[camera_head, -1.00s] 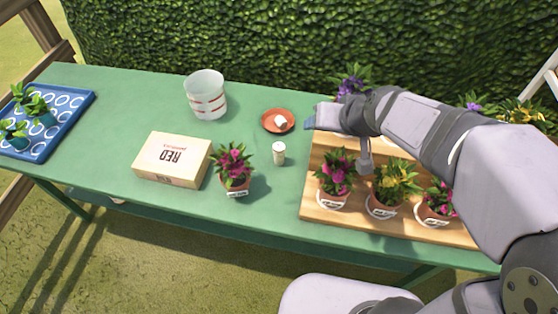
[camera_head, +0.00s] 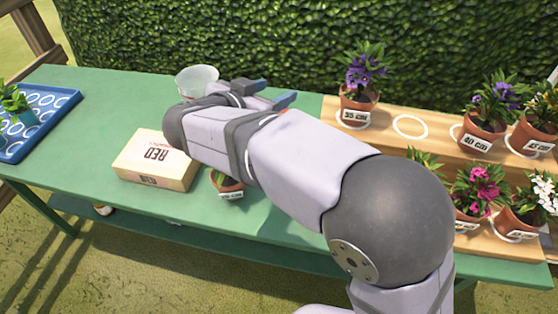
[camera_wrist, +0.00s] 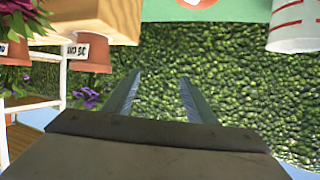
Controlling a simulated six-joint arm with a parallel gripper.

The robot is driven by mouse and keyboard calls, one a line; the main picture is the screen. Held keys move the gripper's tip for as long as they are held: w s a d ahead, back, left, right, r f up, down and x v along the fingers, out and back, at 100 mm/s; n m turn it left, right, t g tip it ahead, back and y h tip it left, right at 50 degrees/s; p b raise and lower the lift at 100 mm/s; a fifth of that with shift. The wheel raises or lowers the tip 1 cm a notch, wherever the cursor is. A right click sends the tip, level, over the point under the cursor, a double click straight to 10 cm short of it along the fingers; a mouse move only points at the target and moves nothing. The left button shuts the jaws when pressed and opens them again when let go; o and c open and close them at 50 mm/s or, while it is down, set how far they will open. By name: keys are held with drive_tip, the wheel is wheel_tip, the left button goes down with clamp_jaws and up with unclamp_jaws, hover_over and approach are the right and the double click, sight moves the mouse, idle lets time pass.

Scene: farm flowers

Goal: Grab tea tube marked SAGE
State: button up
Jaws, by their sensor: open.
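No tube with a readable SAGE mark shows in the current views. The small white tube seen on the green table earlier is now hidden behind my arm in the head view, and it is not in the wrist view. My gripper (camera_head: 272,92) is open and empty, over the back of the table between the bucket and the wooden stand. In the wrist view its two fingers (camera_wrist: 158,88) are spread apart with only the hedge between them.
The white bucket (camera_head: 196,78) stands left of my gripper. An orange saucer (camera_wrist: 198,3) shows at the wrist view's top edge. The RED box (camera_head: 156,160) and a potted flower (camera_head: 230,187) sit in front. Flower pots crowd the wooden stand (camera_head: 385,128); a blue tray (camera_head: 40,130) lies far left.

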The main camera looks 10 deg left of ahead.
drive_tip(key=shift+g+h, duration=0.3)
drive_tip(key=f, duration=0.6)
drive_tip(key=s+f, duration=0.1)
drive_tip(key=f, duration=1)
drive_tip(key=shift+s+f, duration=0.2)
drive_tip(key=shift+f, duration=0.2)
drive_tip(key=shift+r+x, duration=0.15)
drive_tip(key=shift+x, duration=1.7)
drive_tip(key=shift+r+x, duration=0.1)
drive_tip(key=shift+x, duration=1.7)
drive_tip(key=shift+w, duration=0.1)
drive_tip(key=c, duration=1.1)
drive_tip(key=shift+c, duration=0.2)
drive_tip(key=shift+r, duration=0.1)
wheel_tip(320, 180, up, 10)
drive_tip(key=p, duration=0.1)
